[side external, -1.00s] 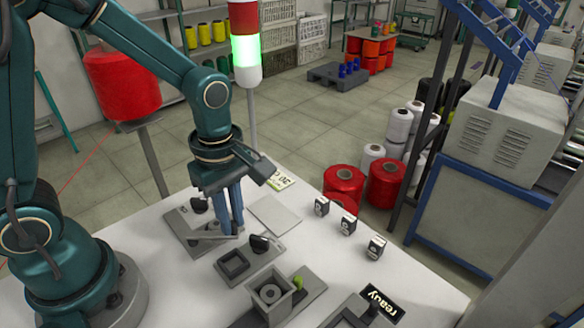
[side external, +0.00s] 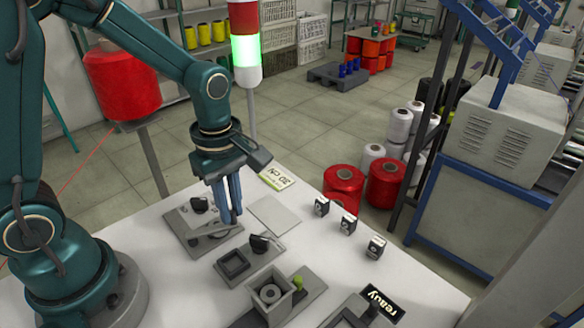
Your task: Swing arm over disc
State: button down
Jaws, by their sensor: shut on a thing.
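A grey winding fixture (side external: 183,226) lies flat on the white table, left of its middle. My gripper (side external: 233,220) points down at its right side, blue fingers close together. The fingers are shut on the end of a slim grey swing arm (side external: 208,235), which lies low across the fixture. The disc is hard to make out; the fingers and the arm cover part of that area. A black knob (side external: 199,204) stands at the fixture's back edge.
A dark clamp-like part (side external: 262,243), a square tray (side external: 233,264) and an open box with a ring (side external: 270,292) stand in front. Several small black-and-white blocks (side external: 348,224) stand at right. A flat grey plate (side external: 273,215) lies right of the gripper.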

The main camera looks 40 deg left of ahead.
jog(key=shift+w+a, duration=0.25)
jog(key=shift+a, duration=0.3)
jog(key=shift+w+a, duration=0.2)
jog(key=shift+a, duration=0.6)
jog(key=shift+w+a, duration=0.1)
jog(key=shift+a, duration=0.05)
jog(key=c, duration=0.9)
grip_release()
jog(key=shift+r, duration=3.5)
